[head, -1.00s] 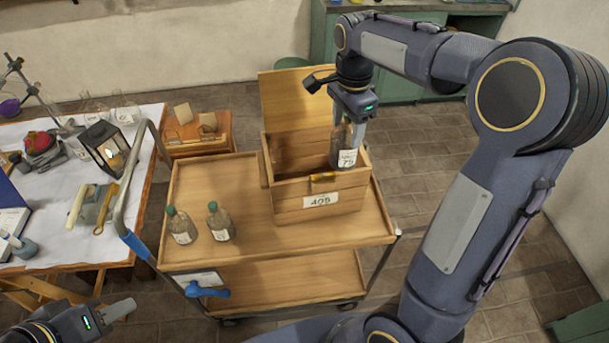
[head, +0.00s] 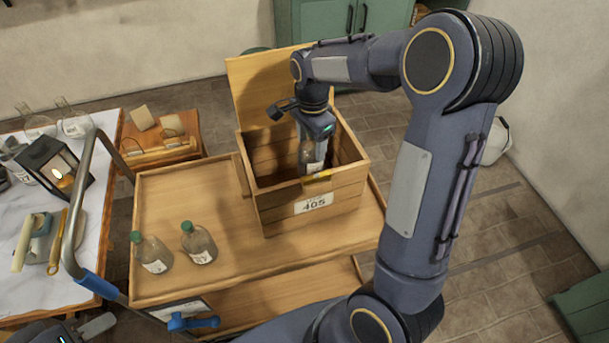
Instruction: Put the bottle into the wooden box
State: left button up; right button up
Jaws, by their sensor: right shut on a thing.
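The wooden box (head: 281,215) stands on the wooden cart with its lid tipped back and a white label reading 405 on its front. My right gripper (head: 314,145) points down inside the box opening, near its front right. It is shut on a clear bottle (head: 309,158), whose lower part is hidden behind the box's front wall. I cannot tell whether the bottle touches the box floor. My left gripper (head: 88,330) is only partly in view at the bottom left, away from the box; its jaw opening is not clear.
Two green-capped bottles (head: 152,254) (head: 198,243) stand on the cart top (head: 180,200), left of the box. A table (head: 20,280) with a lantern (head: 50,165) and glassware is at the left. The cart's handle has a blue grip (head: 98,286).

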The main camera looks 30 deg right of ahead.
aim_at(311, 162)
jog(key=shift+f, duration=3.6)
jog(key=shift+f, duration=0.15)
jog(key=o, duration=1.7)
jog(key=shift+c, duration=0.2)
